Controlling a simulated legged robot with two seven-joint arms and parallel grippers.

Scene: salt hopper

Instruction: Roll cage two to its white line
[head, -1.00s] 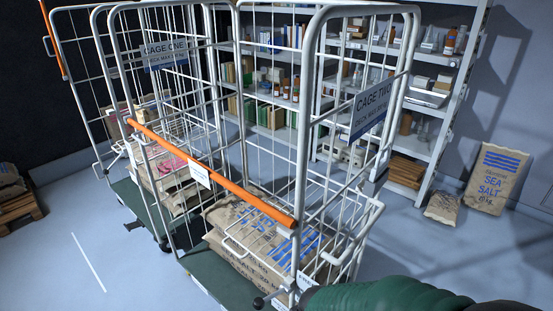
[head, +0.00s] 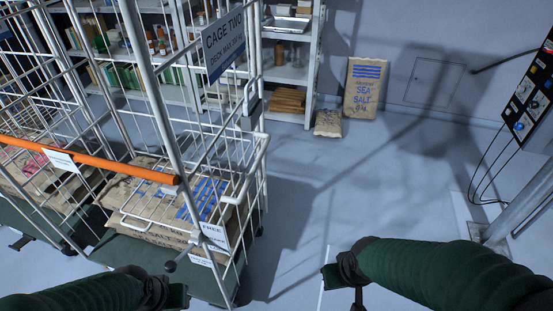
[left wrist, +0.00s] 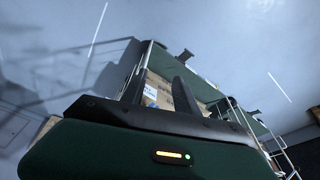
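Cage two (head: 223,45) is a white wire roll cage with a blue name sign, an orange handle bar (head: 90,160) and a green deck (head: 205,280). It carries stacked salt sacks (head: 150,215) and a small "FREE" tag (head: 214,233). A white floor line (head: 324,275) lies to its right; the left wrist view shows white lines (left wrist: 98,30) (left wrist: 279,88) on both sides. My left gripper (head: 178,295) is low in front of the deck, apart from the handle bar; its fingers (left wrist: 160,88) stand apart and empty. My right gripper (head: 342,283) is by the line, its fingers unclear.
Another loaded cage stands at the left. Shelves (head: 290,75) stand behind cage two. A salt sack (head: 363,88) leans on the wall beside a smaller one (head: 328,123). A control panel (head: 530,90) and post (head: 515,215) are at the right. The middle floor is clear.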

